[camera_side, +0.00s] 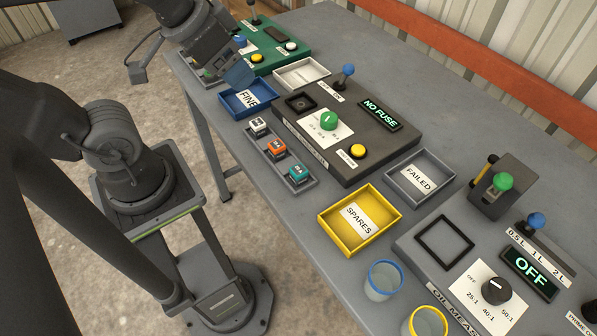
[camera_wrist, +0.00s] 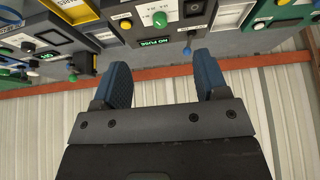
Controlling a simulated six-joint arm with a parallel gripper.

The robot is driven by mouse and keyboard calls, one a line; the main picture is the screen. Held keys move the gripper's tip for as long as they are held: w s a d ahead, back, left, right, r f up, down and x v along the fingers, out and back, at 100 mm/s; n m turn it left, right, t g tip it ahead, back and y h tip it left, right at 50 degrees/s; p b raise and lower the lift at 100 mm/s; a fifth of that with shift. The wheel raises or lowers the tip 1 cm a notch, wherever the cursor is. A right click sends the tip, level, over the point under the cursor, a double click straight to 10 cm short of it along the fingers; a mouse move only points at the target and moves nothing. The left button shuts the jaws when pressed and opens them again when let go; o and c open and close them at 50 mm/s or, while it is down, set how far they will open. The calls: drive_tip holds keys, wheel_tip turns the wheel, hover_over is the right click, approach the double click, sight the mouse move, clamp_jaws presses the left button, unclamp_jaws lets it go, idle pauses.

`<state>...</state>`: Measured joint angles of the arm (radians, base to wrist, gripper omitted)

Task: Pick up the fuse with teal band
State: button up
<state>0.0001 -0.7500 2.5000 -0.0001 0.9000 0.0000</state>
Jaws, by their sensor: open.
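The fuse with teal band (camera_side: 298,172) stands at the near end of a narrow grey tray (camera_side: 264,148) on the table. An orange-banded fuse (camera_side: 277,148) and a white-and-dark fuse (camera_side: 258,126) stand in the same tray beside it. My gripper (camera_side: 240,76) is above the far left part of the table, over the blue tray, well away from the teal fuse. In the wrist view my gripper's two blue fingers (camera_wrist: 162,82) are apart with nothing between them. I cannot make out the teal fuse in the wrist view.
A dark console with a "NO FUSE" display (camera_side: 380,114) stands right behind the fuse tray. A yellow SPARES tray (camera_side: 358,219), a grey FAILED tray (camera_side: 448,183) and a blue FINE tray (camera_side: 232,104) are around it. Two cups (camera_side: 384,280) (camera_side: 427,322) stand near the front edge.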

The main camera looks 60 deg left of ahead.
drive_tip(key=shift+c, duration=0.4)
drive_tip(key=n+g, duration=0.6)
drive_tip(key=n, duration=1.2)
hover_over(297, 168)
wheel_tip(297, 168, down, 9)
drive_tip(key=f, duration=0.8)
drive_tip(key=shift+s+a+f, duration=0.1)
drive_tip(key=shift+a+f, duration=0.05)
drive_tip(key=shift+a, duration=0.15)
drive_tip(key=shift+d+f, duration=0.15)
drive_tip(key=shift+f, duration=1.15)
drive_tip(key=shift+d+f, duration=0.1)
drive_tip(key=shift+f, duration=1.2)
drive_tip(key=shift+c, duration=0.3)
